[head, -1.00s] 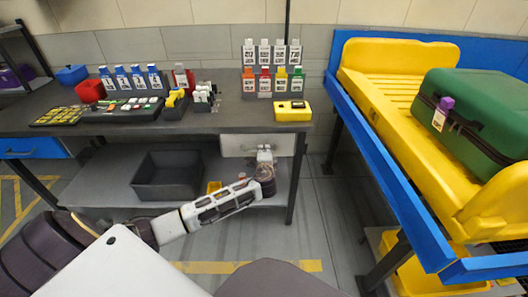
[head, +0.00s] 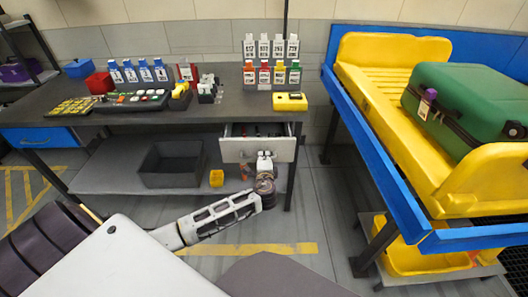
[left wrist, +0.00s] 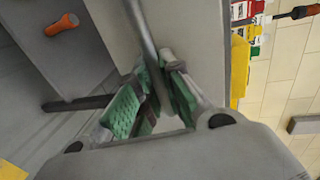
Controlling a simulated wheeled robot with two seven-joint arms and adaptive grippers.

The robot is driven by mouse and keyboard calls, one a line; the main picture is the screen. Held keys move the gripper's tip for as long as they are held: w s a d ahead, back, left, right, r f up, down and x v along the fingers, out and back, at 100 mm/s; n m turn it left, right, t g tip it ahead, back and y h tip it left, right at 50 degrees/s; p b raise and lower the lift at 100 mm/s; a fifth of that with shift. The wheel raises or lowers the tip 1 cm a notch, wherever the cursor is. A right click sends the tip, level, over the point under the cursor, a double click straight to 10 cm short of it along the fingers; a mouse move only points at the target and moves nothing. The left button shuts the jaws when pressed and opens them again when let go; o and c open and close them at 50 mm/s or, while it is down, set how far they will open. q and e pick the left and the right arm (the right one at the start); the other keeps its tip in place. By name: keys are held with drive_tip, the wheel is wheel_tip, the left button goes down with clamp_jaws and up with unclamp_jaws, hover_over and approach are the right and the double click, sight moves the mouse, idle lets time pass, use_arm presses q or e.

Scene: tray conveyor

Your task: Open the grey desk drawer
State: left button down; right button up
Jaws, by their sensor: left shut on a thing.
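The grey desk drawer (head: 240,149) sits under the right end of the dark desk and is pulled out, with dark contents showing inside it. My left gripper (head: 264,158) is at the drawer's front face. In the left wrist view, my left gripper (left wrist: 155,98) has its green-padded fingers shut around the bar-shaped drawer handle (left wrist: 146,40). The drawer front (left wrist: 112,30) fills the area beside the handle there. The handle is largely hidden by the gripper in the head view. My right gripper does not show.
The desk (head: 225,112) carries labelled card racks, a keypad and a yellow device (head: 290,101). A black bin (head: 172,164) and a small yellow box (head: 216,178) are on the lower shelf. A blue conveyor (head: 395,170) with a yellow tray and green suitcase (head: 470,105) stands at right.

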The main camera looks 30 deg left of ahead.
use_arm(q)
drive_tip(key=f+p+v, duration=0.2)
drive_tip(key=p+v, duration=0.1)
drive_tip(key=v, duration=0.8)
drive_tip(key=shift+s+d+f, duration=0.2)
drive_tip(key=shift+s+d, duration=0.05)
drive_tip(key=shift+s, duration=0.3)
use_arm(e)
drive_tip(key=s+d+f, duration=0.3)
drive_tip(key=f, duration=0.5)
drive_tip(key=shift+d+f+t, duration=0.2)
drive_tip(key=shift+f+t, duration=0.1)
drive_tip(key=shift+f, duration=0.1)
use_arm(q)
drive_tip(key=c, duration=1.5)
unclamp_jaws()
drive_tip(key=shift+r, duration=0.1)
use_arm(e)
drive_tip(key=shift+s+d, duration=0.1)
